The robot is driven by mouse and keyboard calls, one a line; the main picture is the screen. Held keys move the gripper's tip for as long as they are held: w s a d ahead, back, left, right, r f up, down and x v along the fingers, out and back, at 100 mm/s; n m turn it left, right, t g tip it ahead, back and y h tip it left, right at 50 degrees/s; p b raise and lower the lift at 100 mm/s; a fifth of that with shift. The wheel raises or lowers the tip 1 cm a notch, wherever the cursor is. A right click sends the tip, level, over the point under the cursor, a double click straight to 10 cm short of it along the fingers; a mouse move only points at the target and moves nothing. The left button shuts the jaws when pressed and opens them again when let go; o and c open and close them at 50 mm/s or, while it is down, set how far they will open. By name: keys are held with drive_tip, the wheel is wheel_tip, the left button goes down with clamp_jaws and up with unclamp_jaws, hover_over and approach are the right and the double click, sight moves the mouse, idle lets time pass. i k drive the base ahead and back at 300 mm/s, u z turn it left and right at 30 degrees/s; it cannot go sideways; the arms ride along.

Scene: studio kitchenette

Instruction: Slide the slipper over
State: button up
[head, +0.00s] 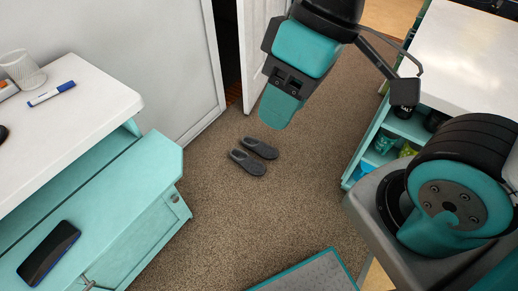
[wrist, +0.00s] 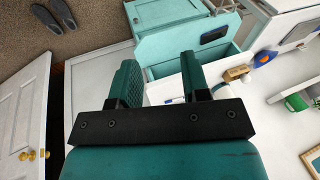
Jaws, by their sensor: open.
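Two dark grey slippers lie side by side on the brown carpet, near the open white door. In the head view one slipper (head: 247,162) is nearer and the other slipper (head: 260,148) lies just behind it. They also show at the top left of the wrist view, one (wrist: 46,18) beside the other (wrist: 64,13). My gripper (head: 279,108) hangs above the floor in the head view, over the area behind the slippers and apart from them. In the wrist view my gripper (wrist: 157,65) has its two teal fingers spread with nothing between them.
A white door (head: 259,38) stands ajar behind the slippers. A teal cabinet (head: 150,215) with a phone (head: 48,254) on top is at left. A teal shelf unit (head: 409,126) stands at right. A teal-edged grey mat (head: 310,274) lies in front. Carpet around the slippers is clear.

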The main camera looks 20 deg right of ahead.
sight(267, 151)
drive_tip(key=z, duration=0.25)
drive_tip(key=i, duration=1.05)
